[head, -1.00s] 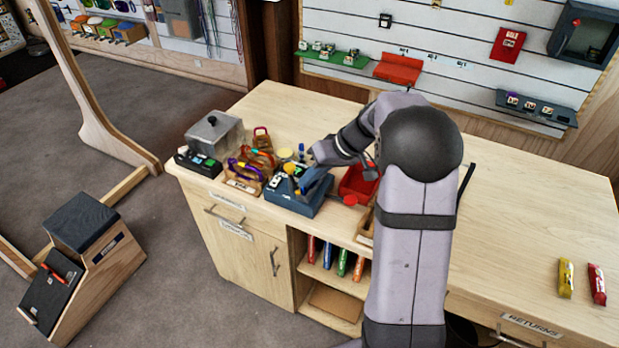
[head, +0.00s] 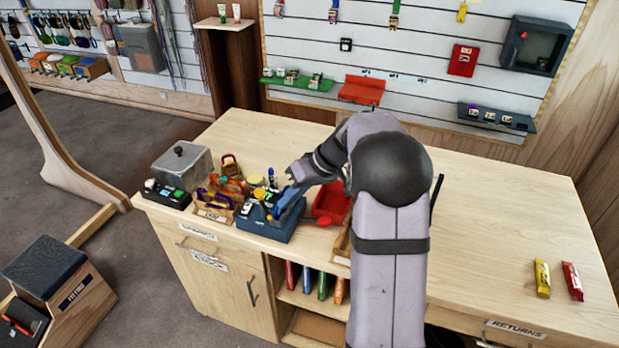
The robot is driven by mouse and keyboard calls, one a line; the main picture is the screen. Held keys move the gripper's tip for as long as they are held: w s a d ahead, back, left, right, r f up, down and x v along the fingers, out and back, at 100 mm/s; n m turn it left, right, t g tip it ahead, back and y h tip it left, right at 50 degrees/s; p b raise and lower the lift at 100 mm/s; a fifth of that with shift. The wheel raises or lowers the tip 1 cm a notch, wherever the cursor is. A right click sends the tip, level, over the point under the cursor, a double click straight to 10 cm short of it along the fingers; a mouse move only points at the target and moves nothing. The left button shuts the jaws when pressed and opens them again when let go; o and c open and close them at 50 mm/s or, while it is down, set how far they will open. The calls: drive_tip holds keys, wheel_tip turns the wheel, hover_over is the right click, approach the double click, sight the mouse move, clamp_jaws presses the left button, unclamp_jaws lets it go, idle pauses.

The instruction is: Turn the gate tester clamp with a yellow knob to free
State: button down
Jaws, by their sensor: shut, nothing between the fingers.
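The gate tester is a blue-grey box (head: 265,226) near the front left of the bench, with small white and green marks on top. A yellow knob (head: 259,193) shows at its upper left. It is too small to tell which way the knob is turned. I cannot tell whether the fingertips touch the tester.
A wooden tray with coloured gear (head: 213,214), a dark block with buttons (head: 165,196) and a grey lidded box (head: 183,167) stand left of the tester. A red tray (head: 329,202) is close on its right. Two bars (head: 542,279) lie far right. The middle right bench is clear.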

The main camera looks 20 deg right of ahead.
drive_tip(key=b+v, duration=0.3)
drive_tip(key=v, duration=0.7)
drive_tip(key=shift+d+r, duration=0.15)
drive_tip(key=shift+d, duration=0.2)
